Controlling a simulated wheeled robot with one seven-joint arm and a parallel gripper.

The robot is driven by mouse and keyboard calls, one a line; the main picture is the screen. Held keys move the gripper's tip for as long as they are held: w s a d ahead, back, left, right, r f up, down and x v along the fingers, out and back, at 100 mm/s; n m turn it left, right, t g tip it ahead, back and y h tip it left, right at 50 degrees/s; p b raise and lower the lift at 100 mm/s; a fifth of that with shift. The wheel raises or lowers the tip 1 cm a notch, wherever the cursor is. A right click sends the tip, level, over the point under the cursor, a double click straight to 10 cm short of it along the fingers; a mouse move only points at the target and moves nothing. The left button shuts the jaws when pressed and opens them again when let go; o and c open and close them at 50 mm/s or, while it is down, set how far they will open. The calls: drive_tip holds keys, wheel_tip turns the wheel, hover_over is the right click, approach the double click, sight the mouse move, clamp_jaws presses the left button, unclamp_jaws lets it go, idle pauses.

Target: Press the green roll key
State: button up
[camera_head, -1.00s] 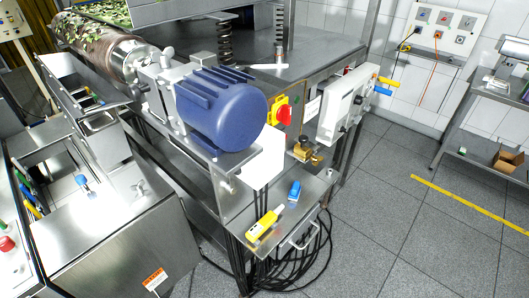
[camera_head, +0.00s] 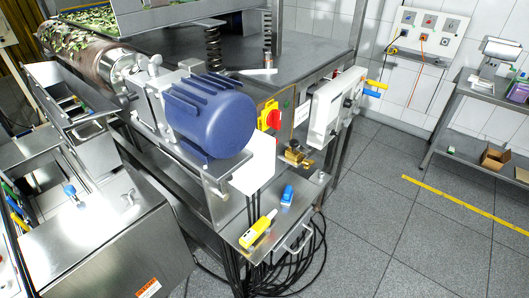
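My gripper is not in view. A small green spot (camera_head: 286,103) shows on the machine's end panel beside a red rotary switch on a yellow plate (camera_head: 273,118); I cannot tell whether it is the green roll key. The large roll (camera_head: 88,55) lies at the upper left, brown with a green leafy pattern on top. A blue ribbed motor (camera_head: 208,115) sits in front of it. A yellow hand piece (camera_head: 258,230) and a small blue piece (camera_head: 287,195) lie on the low steel shelf. A control panel is mostly cut off at the left edge.
A steel cabinet (camera_head: 110,240) fills the lower left. Black cables (camera_head: 300,262) hang and coil below the shelf. A steel side table (camera_head: 462,130) and wall panel (camera_head: 428,35) stand at the right. Grey tiled floor (camera_head: 375,215) is clear, with a yellow line (camera_head: 465,210).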

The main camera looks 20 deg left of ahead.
clamp_jaws()
idle(1.4)
